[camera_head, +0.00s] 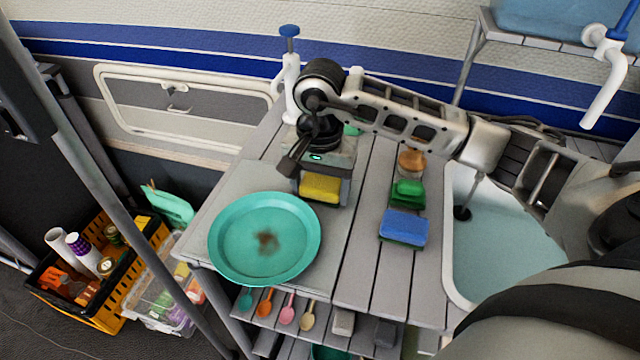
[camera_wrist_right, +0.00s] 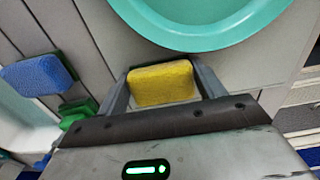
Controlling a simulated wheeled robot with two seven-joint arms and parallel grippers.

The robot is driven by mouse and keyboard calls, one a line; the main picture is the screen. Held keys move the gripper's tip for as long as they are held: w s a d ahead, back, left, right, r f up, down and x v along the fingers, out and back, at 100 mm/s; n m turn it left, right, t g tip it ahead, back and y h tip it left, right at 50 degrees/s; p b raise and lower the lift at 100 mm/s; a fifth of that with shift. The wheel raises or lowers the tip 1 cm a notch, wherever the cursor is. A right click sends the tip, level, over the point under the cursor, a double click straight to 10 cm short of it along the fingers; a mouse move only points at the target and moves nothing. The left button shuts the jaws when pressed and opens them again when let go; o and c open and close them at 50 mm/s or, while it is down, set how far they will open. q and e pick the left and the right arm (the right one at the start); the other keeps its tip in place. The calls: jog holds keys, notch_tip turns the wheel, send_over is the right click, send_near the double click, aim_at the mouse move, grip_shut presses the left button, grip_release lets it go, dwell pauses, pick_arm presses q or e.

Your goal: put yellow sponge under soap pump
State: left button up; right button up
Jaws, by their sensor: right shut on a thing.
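The yellow sponge (camera_head: 320,188) is between the fingers of my right gripper (camera_head: 322,196), low over the grey slatted table. The right wrist view shows the sponge (camera_wrist_right: 161,83) with a finger on each side; my right gripper (camera_wrist_right: 163,92) is shut on it. I cannot tell whether the sponge touches the table. The soap pump (camera_head: 290,72), white with a blue top, stands at the table's back edge, behind and left of the gripper. My wrist partly hides its base. My left gripper is not in view.
A teal plate (camera_head: 228,245) with a brown stain lies left of the gripper. A blue sponge (camera_head: 403,228), a green sponge (camera_head: 408,194) and a brown round item (camera_head: 411,162) line the right, beside the sink (camera_head: 510,250). Bare slats lie between them and the plate.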

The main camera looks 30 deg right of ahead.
jog(key=o, duration=0.9)
jog(key=shift+o, duration=0.2)
jog(key=shift+r, duration=0.1)
